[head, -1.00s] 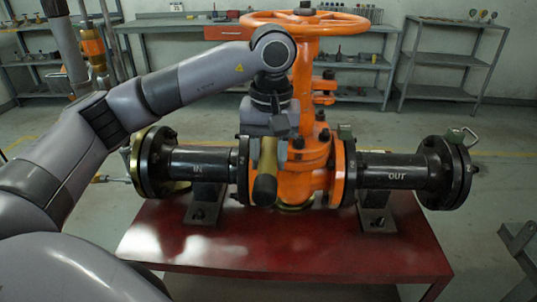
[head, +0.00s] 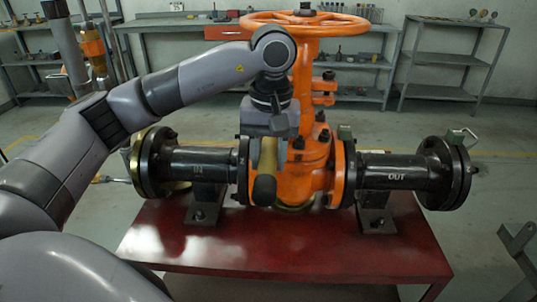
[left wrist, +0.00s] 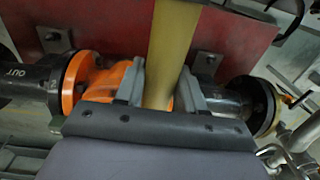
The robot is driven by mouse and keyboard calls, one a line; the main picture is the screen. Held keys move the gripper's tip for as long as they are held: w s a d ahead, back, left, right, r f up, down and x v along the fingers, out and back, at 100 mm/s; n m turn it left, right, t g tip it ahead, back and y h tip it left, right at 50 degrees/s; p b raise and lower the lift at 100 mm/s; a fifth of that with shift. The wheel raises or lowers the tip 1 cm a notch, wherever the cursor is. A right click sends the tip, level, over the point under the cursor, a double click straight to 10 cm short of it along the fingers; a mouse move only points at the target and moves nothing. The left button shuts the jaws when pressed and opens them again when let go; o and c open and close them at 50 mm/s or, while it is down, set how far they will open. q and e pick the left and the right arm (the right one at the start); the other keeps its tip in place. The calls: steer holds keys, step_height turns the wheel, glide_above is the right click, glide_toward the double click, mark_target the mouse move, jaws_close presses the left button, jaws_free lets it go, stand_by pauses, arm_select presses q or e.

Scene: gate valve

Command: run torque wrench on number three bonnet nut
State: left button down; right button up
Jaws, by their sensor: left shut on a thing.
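The orange gate valve (head: 305,180) stands upright between two dark flanged pipe pieces. Dark bonnet nuts (head: 323,135) show on its right side; I cannot tell which is number three. My left gripper (head: 268,133) hangs in front of the bonnet, hiding part of it. It is shut on a yellowish bar with a dark rounded end, apparently the torque wrench (head: 265,170). In the left wrist view the yellowish bar of the wrench (left wrist: 170,45) runs between the fingers. Whether the wrench touches a nut is hidden. My right gripper is not in view.
The valve assembly rests on a red table (head: 300,245). The IN pipe (head: 200,165) is left and the OUT pipe (head: 395,170) right. The orange handwheel (head: 306,22) rises close to my left arm. Grey shelves (head: 450,55) stand behind. The table's front is clear.

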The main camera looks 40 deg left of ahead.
arm_select(q)
steer(key=shift+r, duration=0.3)
stand_by(0.5)
steer(key=shift+r+p, duration=1.7)
steer(key=shift+r, duration=0.3)
